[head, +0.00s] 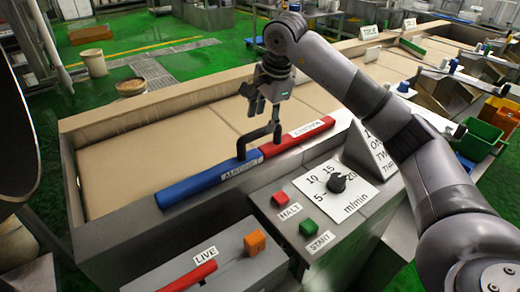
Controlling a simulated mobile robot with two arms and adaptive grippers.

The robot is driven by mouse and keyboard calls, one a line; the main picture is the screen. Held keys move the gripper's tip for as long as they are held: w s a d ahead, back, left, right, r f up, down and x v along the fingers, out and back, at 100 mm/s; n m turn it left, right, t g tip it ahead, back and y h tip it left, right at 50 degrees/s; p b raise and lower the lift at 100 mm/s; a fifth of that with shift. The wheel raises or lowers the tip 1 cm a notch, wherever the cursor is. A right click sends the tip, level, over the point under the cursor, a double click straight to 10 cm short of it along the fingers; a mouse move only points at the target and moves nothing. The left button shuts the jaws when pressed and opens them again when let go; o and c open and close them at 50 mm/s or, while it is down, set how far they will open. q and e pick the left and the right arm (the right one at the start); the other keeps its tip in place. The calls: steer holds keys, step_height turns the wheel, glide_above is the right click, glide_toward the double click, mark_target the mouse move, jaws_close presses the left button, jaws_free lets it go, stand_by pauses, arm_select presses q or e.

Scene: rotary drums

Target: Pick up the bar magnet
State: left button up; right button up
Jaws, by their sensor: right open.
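The bar magnet (205,184) is a long bar, blue on its left half and red on its right half, with a white label on each half. It lies along the near metal rim of the conveyor. A dark arched handle (247,139) appears to rise from its middle. My right gripper (263,112) is open and points down over the middle of the bar. Its fingers are close to the handle and partly overlap it, so I cannot tell whether they touch it. My left gripper is out of view.
In front is a control panel with a speed dial (337,183), a red HALT button (279,199) and a green START button (309,228). An orange button (254,242) and a red LIVE bar (188,277) are nearer. The tan conveyor belt (130,165) behind is bare. Green and yellow bins (483,135) stand right.

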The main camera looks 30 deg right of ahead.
mark_target(261, 130)
steer(key=shift+w+f, duration=0.15)
steer(key=shift+f, duration=0.45)
steer(key=shift+f+p, duration=0.3)
steer(key=shift+p, duration=0.05)
steer(key=p+x, duration=0.1)
steer(key=x, duration=0.2)
steer(key=shift+w+f+p, duration=0.1)
steer(key=shift+f+p, duration=0.2)
steer(key=shift+f, duration=0.05)
steer(key=shift+w+f, duration=0.15)
steer(key=shift+f, duration=0.25)
jaws_close()
steer(key=shift+w+r, duration=0.15)
